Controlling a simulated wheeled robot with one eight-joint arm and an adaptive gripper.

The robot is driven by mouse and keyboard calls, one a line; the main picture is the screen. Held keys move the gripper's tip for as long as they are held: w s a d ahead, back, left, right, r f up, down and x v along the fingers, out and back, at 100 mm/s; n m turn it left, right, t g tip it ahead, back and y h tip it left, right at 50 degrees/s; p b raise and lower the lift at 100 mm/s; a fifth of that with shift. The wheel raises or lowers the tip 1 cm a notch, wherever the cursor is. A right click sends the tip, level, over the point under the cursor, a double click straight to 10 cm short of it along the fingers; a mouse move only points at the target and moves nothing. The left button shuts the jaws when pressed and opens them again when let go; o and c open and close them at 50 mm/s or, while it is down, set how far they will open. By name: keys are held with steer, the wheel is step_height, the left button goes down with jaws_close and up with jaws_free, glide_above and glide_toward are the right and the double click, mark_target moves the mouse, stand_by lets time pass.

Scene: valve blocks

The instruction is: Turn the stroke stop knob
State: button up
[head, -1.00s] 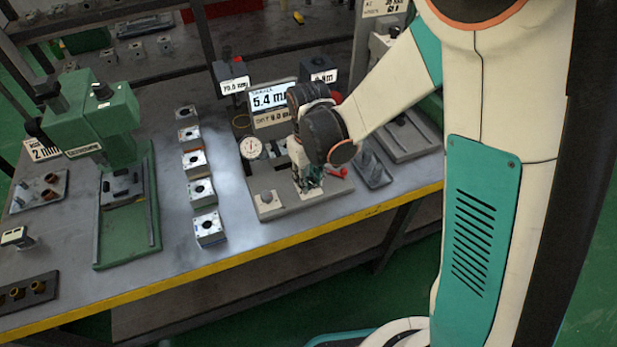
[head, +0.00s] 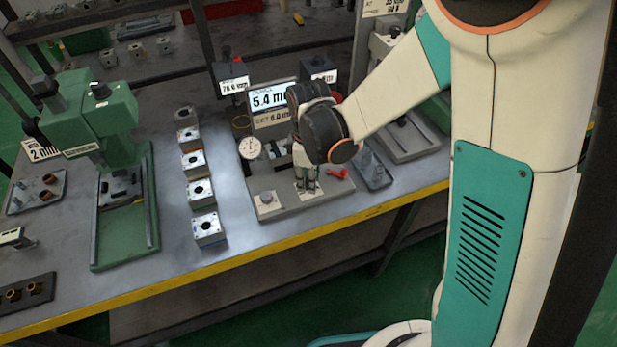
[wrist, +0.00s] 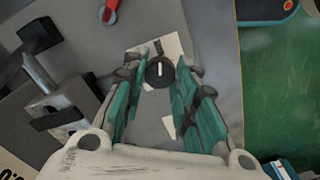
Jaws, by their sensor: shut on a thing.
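The stroke stop knob (wrist: 159,71) is round and black with a white index line. In the wrist view it sits between the fingertips of my gripper (wrist: 160,66), on a pale plate. The green-padded fingers are shut on it from both sides. In the head view my gripper (head: 307,187) points down onto the grey fixture base (head: 275,208), and its fingers hide the knob. The display (head: 268,99) behind reads 5.4 mm, with a set label below it. A round dial gauge (head: 250,147) stands left of my gripper.
A red lever (head: 338,173) lies close to the right of my fingers; it also shows in the wrist view (wrist: 109,10). A row of valve blocks (head: 207,229) and a green press (head: 125,215) stand left. The yellow bench edge (head: 270,244) is in front.

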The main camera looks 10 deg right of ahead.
steer(key=shift+n, duration=0.3)
steer(key=o, duration=1.1)
step_height(320, 180, up, 12)
stand_by(0.6)
